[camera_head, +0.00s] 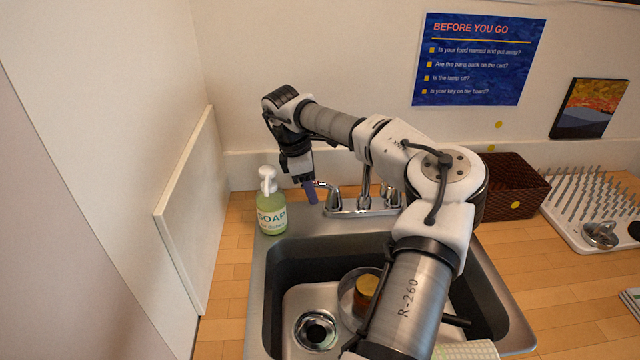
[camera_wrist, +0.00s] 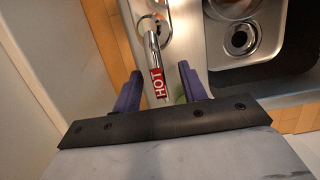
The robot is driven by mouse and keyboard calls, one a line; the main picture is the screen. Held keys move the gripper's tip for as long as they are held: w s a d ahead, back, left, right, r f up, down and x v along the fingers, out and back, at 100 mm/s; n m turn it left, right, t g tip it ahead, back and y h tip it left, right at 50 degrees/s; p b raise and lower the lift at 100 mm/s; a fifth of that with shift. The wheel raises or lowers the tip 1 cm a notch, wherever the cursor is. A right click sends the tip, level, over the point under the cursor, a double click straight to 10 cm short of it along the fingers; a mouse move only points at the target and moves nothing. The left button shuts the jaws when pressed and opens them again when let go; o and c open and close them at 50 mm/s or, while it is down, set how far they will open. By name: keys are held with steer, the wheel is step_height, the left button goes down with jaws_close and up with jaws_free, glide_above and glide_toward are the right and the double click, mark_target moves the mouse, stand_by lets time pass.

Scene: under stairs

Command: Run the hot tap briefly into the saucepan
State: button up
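The hot tap handle, a chrome lever with a red HOT label (camera_wrist: 158,84), lies between my gripper's (camera_wrist: 160,70) two purple fingers in the wrist view. A gap shows on each side, so I see no grip on it. In the head view my gripper (camera_head: 311,192) points down beside the left lever of the chrome tap (camera_head: 345,209) at the sink's back edge. My arm hides part of the tap. The saucepan (camera_head: 347,298) stands in the sink, with an amber-brown round thing (camera_head: 366,291) in it. My arm partly covers the pan. No running water shows.
A soap bottle (camera_head: 271,212) stands on the sink's back left corner, close to my gripper. A drain (camera_head: 316,331) is left of the pan. A white panel (camera_head: 188,215) rises at left. A dark basket (camera_head: 515,187) and a pegged drying rack (camera_head: 590,240) stand at right.

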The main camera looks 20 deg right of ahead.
jaws_close()
steer(key=shift+s+d+f+n+t+b, duration=0.15)
steer(key=shift+s+n+b, duration=0.1)
steer(key=shift+n+b, duration=0.25)
steer(key=shift+s+a+f+n+t+b, duration=0.15)
steer(key=shift+s+n+b, duration=0.1)
steer(key=shift+n+b, duration=0.2)
steer(key=n, duration=0.1)
steer(key=s+n+b, duration=0.1)
steer(key=n, duration=0.1)
steer(key=shift+s+d+r+t, duration=0.1)
steer(key=shift+s+d+t, duration=0.15)
steer(key=shift+t, duration=0.15)
steer(key=shift+s+r+n+b, duration=0.2)
steer(key=shift+s+n+b, duration=0.3)
steer(key=shift+n, duration=0.55)
steer(key=shift+s+d+f+n+t+b, duration=0.15)
steer(key=shift+s+d+n+t+b, duration=0.15)
steer(key=shift+n+b, duration=0.4)
steer(key=shift+s+d+n+y, duration=0.15)
steer(key=shift+s+n+y, duration=0.25)
steer(key=shift+n, duration=0.8)
